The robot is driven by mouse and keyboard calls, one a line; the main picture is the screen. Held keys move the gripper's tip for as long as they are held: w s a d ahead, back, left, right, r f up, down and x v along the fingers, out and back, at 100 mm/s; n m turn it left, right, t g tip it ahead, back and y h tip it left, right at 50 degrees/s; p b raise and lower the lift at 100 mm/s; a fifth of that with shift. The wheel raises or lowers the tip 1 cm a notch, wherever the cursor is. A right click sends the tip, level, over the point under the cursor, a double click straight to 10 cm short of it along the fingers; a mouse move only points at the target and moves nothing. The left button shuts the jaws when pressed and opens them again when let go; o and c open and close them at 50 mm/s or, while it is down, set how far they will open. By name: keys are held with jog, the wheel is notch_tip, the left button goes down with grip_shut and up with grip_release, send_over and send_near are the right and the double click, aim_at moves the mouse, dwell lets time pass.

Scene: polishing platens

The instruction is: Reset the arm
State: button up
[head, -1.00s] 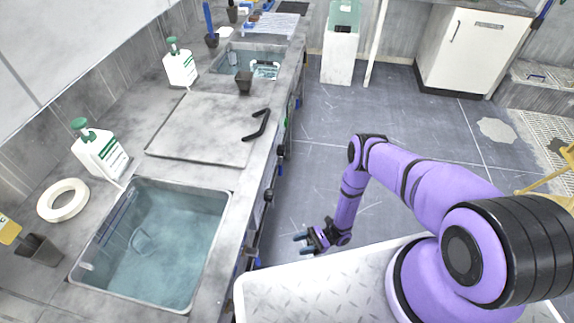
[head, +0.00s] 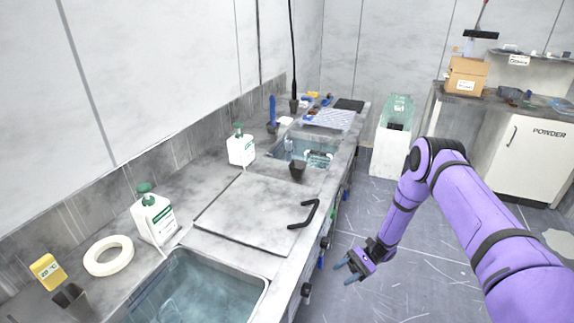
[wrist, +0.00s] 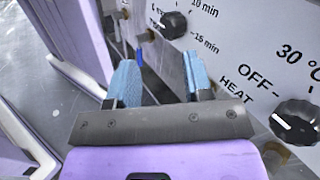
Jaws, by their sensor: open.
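My purple arm reaches forward from the right of the head view, bends at a raised elbow and hangs down to my gripper (head: 348,270). The gripper is over the floor, just right of the bench front. Its two blue fingers are apart and nothing shows between them. In the wrist view my gripper (wrist: 161,78) is also open and empty, facing a white control panel (wrist: 235,55) with a timer knob (wrist: 174,24) and a heat knob (wrist: 297,122). Whether a finger touches the panel I cannot tell.
The bench holds a water-filled sink (head: 200,290), a flat lid with a black handle (head: 255,212), two white bottles (head: 153,215) (head: 241,147), and a white ring (head: 108,255). A white cabinet (head: 525,155) stands at the back right. Open floor (head: 405,290) lies right of the bench.

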jog(key=d+r+n+t+h, duration=0.25)
jog(key=r+h, duration=0.25)
jog(key=r, duration=1.3)
jog(key=d+r+n+t+h, duration=0.1)
jog(key=d+r+n+h, duration=0.25)
jog(key=r, duration=1.55)
jog(key=s+d+r+n+t+h, duration=0.1)
jog(key=s+d+r+t+h, duration=0.1)
jog(key=s+r, duration=0.4)
jog(key=s+d+r+t+h, duration=0.2)
jog(key=s+r+t, duration=0.3)
jog(key=s, duration=0.6)
jog(key=s+d+r+n+t+h, duration=0.1)
jog(key=s+d+r+t+h, duration=0.1)
jog(key=s+r+t, duration=0.2)
jog(key=s+r, duration=0.3)
jog(key=s, duration=0.2)
jog(key=shift+d+r+n+h, duration=0.2)
jog(key=shift+r+n+h, duration=0.1)
jog(key=shift+r+h, duration=0.1)
